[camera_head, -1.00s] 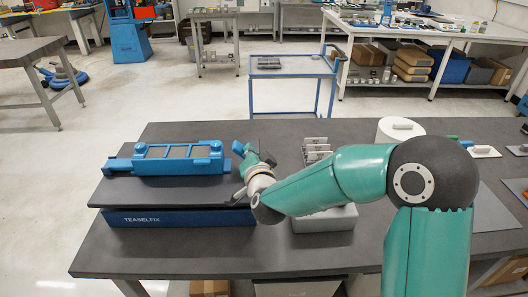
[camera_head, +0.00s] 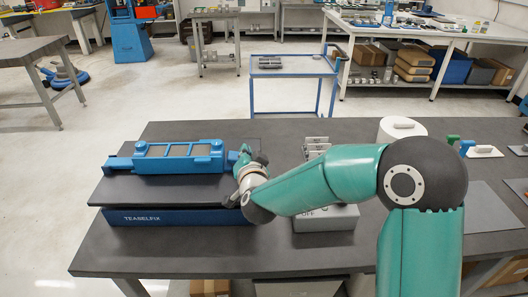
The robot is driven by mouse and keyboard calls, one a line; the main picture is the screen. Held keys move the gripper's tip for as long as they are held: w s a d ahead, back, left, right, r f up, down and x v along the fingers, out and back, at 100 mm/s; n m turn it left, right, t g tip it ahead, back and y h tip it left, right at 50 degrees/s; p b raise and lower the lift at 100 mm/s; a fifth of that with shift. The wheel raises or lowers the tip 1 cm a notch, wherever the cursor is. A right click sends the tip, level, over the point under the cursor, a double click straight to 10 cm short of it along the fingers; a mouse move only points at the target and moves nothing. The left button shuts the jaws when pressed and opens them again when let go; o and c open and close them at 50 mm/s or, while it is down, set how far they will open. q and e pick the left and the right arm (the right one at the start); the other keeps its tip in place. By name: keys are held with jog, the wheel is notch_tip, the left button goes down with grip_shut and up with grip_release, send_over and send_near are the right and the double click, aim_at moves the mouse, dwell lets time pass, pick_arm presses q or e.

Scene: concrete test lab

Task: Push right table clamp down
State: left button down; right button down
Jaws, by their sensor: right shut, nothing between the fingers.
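A blue clamping fixture (camera_head: 180,150) with grey panels lies on the dark top plate of the base marked TEASELFIX (camera_head: 160,217). Its left end piece (camera_head: 118,162) is in plain view. The right table clamp, at the fixture's right end, is mostly hidden behind my right gripper. I cannot tell whether it is up or down. My right gripper (camera_head: 237,156) is shut and empty, close against the fixture's right end. Whether it touches the clamp is not clear. My left gripper is not in view.
A grey box marked OFF (camera_head: 328,218) and a metal rack (camera_head: 317,148) stand right of the fixture, close to my right arm. A white cylinder (camera_head: 402,128) is behind my arm. The dark table (camera_head: 185,258) is bare in front.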

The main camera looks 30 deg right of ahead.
notch_tip(320, 180, up, 4)
jog(key=p, duration=0.3)
jog(key=shift+d+r, duration=0.1)
jog(key=shift+r, duration=0.05)
jog(key=a+b+v, duration=0.1)
jog(key=b+v, duration=0.1)
jog(key=v, duration=0.8)
jog(key=shift+w, duration=0.2)
